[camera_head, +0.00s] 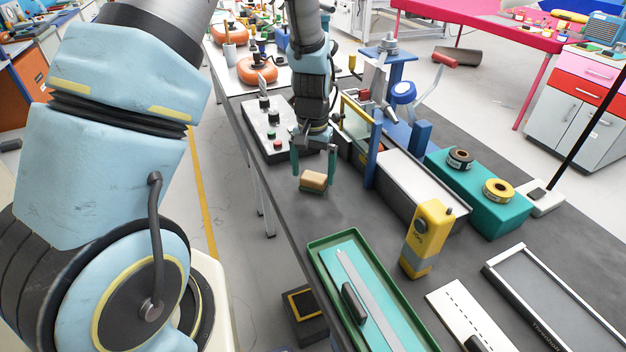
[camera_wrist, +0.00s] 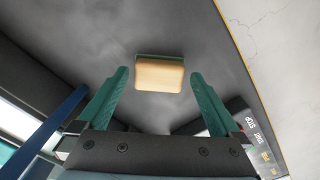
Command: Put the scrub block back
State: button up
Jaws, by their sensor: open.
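The scrub block (camera_head: 313,180) is a small tan block with a green layer on its underside. It is on or just above the dark grey bench near its left edge; the exact height is hard to tell. In the wrist view the scrub block (camera_wrist: 159,75) lies ahead of and between the fingertips, with a green strip along its far side. My gripper (camera_head: 314,168) points down over the block with its two green fingers apart. In the wrist view my gripper (camera_wrist: 160,80) is open, with clear gaps between each finger and the block.
A green-rimmed tray (camera_head: 313,253) holds a long strip and a dark-handled tool. A yellow device (camera_head: 427,238) stands beside it. A control panel (camera_head: 252,128) with buttons is behind my gripper. A blue-posted frame (camera_head: 373,155) stands close right. Bare bench lies between block and tray.

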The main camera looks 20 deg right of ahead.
aim_at(312, 178)
notch_tip(312, 178, up, 10)
jog(key=b, duration=0.2)
jog(key=shift+f, duration=0.25)
jog(key=s+a+r+n, duration=0.1)
jog(key=s+a+n, duration=0.1)
jog(key=a, duration=1.1)
jog(key=s+a+r+n+t, duration=0.1)
jog(key=s+a+n, duration=0.2)
jog(key=a, duration=1)
jog(key=shift+a+r+n+t, duration=0.3)
jog(key=shift+r+n, duration=0.1)
jog(key=shift+n, duration=0.5)
jog(key=shift+w, duration=0.1)
